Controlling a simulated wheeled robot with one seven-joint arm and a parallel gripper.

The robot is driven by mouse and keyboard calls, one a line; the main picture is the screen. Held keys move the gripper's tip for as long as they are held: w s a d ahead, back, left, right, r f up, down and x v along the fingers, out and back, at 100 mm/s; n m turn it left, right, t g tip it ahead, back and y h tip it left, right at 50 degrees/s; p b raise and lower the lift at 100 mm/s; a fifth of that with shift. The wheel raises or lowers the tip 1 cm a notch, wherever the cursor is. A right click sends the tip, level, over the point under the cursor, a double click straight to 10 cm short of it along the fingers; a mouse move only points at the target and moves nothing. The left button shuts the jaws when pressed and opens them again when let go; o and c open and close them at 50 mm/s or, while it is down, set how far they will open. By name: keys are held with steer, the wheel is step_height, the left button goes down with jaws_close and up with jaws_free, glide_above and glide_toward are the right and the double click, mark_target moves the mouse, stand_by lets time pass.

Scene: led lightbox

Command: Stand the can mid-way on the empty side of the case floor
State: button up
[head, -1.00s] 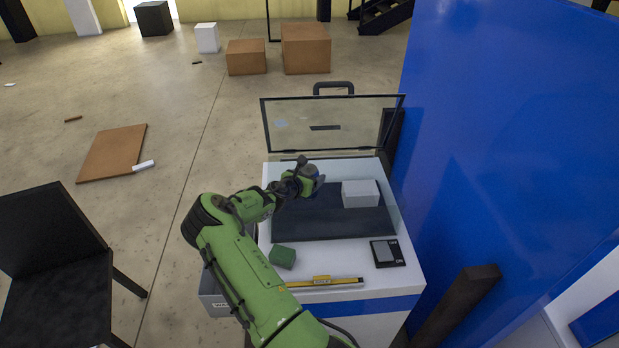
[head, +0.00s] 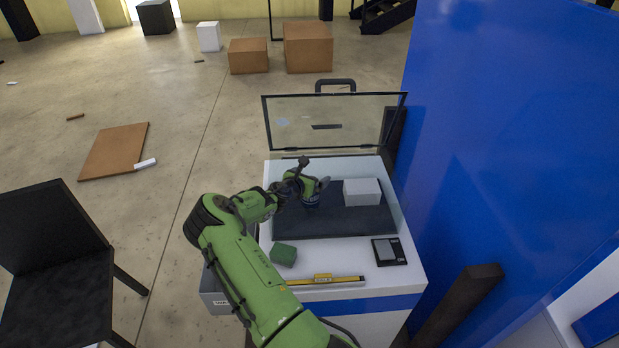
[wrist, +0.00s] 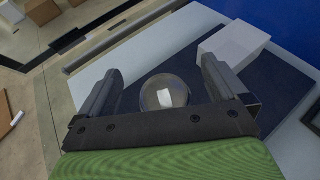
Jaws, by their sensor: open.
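The can shows in the wrist view as a round metallic top (wrist: 165,92), and in the head view as a small blue shape (head: 312,202) partly hidden by my gripper. It appears upright on the left of the dark case floor (head: 345,223). A white box (head: 362,191) occupies the right side; it also shows in the wrist view (wrist: 233,45). My gripper (wrist: 160,74) is open above the can, with one finger on each side of its top in the picture. Finger contact and exact height cannot be told.
The glass lid (head: 345,125) stands open behind the case. A green block (head: 284,254), a yellow level (head: 325,281) and a black scale-like device (head: 389,251) lie on the white front top. A blue panel (head: 500,150) rises at the right.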

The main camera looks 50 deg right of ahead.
steer(key=s+a+r+m+y, duration=0.3)
steer(key=a+r+m, duration=0.25)
steer(key=a, duration=0.55)
steer(key=s+a+r+m+t+y+p, duration=0.15)
steer(key=a+r+m+y, duration=0.35)
steer(key=a, duration=0.6)
steer(key=s+a+r+m+y, duration=0.25)
steer(key=a+r+m, duration=0.35)
steer(key=a, duration=0.6)
steer(key=s+a+r+m+t+y, duration=0.1)
steer(key=s+a+r, duration=0.3)
steer(key=s+a, duration=0.2)
steer(key=s+a+r+m+y, duration=0.1)
steer(key=s+a+r, duration=0.4)
steer(key=s, duration=0.5)
steer(key=shift+a+m+t+y, duration=0.35)
steer(key=shift+a+m, duration=0.4)
steer(key=shift+a, duration=0.35)
steer(key=shift+c, duration=0.3)
